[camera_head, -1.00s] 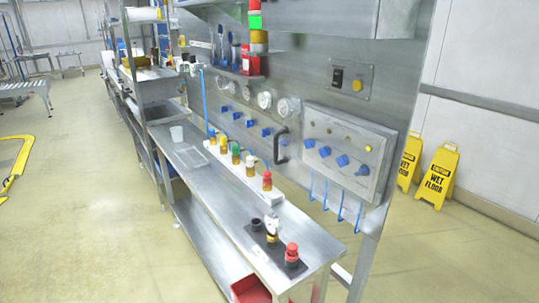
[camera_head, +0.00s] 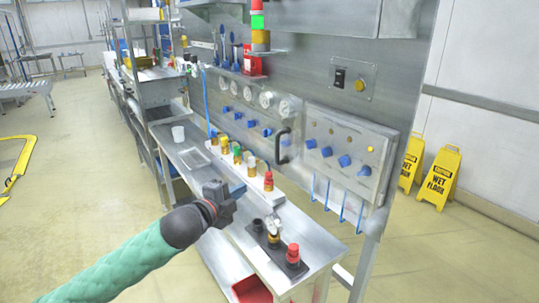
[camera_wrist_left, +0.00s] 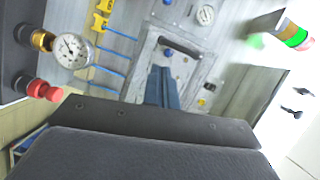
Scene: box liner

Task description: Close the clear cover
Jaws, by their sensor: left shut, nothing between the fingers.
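A dark handle (camera_head: 282,146) stands at the left side of the raised panel box (camera_head: 385,160) on the steel wall. The clear cover itself is hard to make out, and I cannot tell how far it stands open. In the left wrist view the handle (camera_wrist_left: 180,47) lies across a grey rectangular frame (camera_wrist_left: 205,70), beyond my fingers. My left gripper (camera_head: 238,190) is shut and empty above the bench, left of and lower than the handle, apart from it. Its blue fingers also show in the left wrist view (camera_wrist_left: 162,88). My right gripper is not in view.
Several bottles with coloured caps stand along the bench (camera_head: 215,170). A gauge with a brass fitting (camera_head: 273,232) and a red-capped part (camera_head: 292,254) stand near its front end. Pressure gauges (camera_head: 265,99) and blue knobs line the wall. Yellow wet-floor signs (camera_head: 440,178) stand at right.

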